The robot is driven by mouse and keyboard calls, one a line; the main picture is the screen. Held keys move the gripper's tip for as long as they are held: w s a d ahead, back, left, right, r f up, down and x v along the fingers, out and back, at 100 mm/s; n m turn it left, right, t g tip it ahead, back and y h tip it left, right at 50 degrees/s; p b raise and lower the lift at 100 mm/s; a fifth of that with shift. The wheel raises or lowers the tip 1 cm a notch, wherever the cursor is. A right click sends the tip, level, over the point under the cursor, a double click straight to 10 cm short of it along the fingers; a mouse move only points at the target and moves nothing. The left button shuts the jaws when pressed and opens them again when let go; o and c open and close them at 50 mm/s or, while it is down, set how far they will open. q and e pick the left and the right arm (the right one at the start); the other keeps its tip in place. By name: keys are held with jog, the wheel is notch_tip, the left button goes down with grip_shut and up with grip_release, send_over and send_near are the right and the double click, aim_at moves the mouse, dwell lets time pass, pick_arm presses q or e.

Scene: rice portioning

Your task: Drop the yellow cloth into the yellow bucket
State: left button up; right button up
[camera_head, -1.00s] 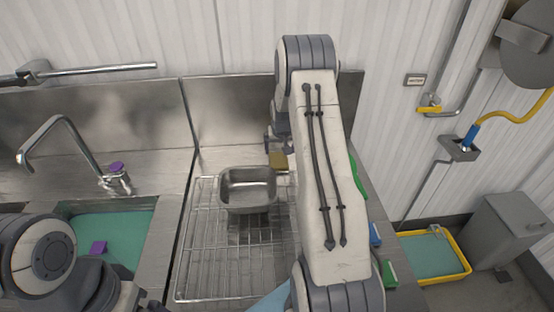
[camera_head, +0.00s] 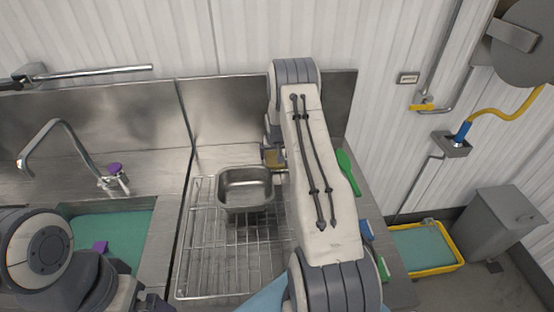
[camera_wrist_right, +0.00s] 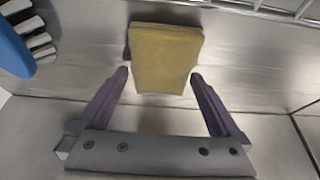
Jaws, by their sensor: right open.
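The yellow cloth (camera_head: 275,160) lies on the steel counter just right of the steel pan, partly covered by my right gripper in the head view. In the right wrist view the cloth (camera_wrist_right: 166,58) is a folded, flat rectangle. The yellow bucket (camera_head: 440,268) stands low at the right and holds teal liquid.
The steel pan (camera_head: 245,207) sits on a wire rack (camera_head: 205,250). A green tool (camera_head: 347,172) and a blue brush (camera_head: 366,230) lie on the right counter. A grey bin (camera_head: 497,232) stands beside the bucket. A sink with teal liquid is at left.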

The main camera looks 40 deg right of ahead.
jog(key=shift+f+b, duration=0.25)
jog(key=shift+b, duration=0.05)
jog(key=shift+c, duration=0.3)
jog(key=c, duration=1)
jog(key=shift+r, duration=0.15)
jog(key=shift+r+p, duration=0.15)
jog(key=shift+p, duration=0.2)
jog(key=r+b, duration=0.1)
jog(key=r, duration=0.1)
jog(key=r+b, duration=0.1)
jog(key=r, duration=0.1)
jog(key=shift+s+d+r+b, duration=0.1)
jog(key=shift+s+d+b, duration=0.15)
jog(key=shift+b, duration=0.1)
jog(key=s+d+r+b, duration=0.1)
jog(key=s+r, duration=0.1)
jog(key=s, duration=0.1)
jog(key=s+d+r+b, duration=0.1)
jog(key=s+d+r, duration=0.1)
jog(key=s, duration=0.1)
jog(key=s+d+r+b, duration=0.1)
jog(key=s+d+r, duration=0.1)
jog(key=s, duration=0.1)
jog(key=shift+s+r+b, duration=0.3)
jog(key=shift+s+r, duration=0.1)
